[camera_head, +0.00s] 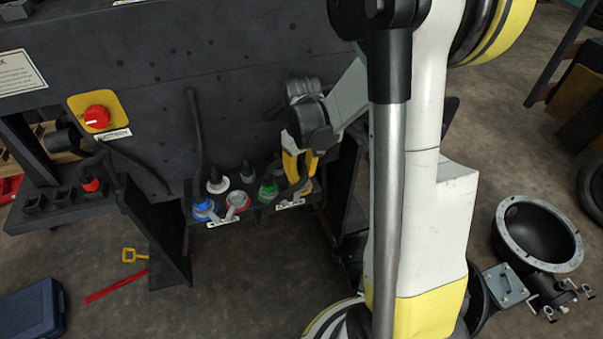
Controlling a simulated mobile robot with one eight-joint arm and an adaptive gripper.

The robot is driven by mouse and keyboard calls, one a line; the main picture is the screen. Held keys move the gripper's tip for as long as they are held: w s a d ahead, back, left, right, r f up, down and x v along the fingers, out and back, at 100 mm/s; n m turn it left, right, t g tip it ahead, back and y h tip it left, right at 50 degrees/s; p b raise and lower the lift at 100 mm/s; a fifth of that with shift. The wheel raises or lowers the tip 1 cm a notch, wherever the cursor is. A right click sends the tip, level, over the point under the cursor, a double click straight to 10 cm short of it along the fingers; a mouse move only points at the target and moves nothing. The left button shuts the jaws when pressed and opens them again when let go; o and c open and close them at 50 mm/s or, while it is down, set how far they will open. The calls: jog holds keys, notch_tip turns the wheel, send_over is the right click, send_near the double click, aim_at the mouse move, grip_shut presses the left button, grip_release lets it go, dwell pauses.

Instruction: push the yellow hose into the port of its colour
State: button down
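My gripper (298,172), with yellow fingers, points down at the right end of a dark port shelf (255,211) on the forklift's side. A yellow patch (305,187) shows just under the fingers; I cannot tell whether it is the yellow port or the hose's end. A dark hose-like piece (291,190) shows by the fingertips. The fingers and wrist hide most of this spot, so I cannot tell whether they grip the hose or whether it is in a port.
On the same shelf are blue (205,209), red (237,202), white (217,185) and green (268,190) fittings, close together. A red button on a yellow plate (97,116) is at left. A black bowl-shaped housing (538,234) lies on the floor at right.

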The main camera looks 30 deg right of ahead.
jog(key=shift+f+b, duration=0.4)
jog(key=shift+f, duration=0.1)
dwell(0.4)
jog(key=c, duration=1.1)
grip_release()
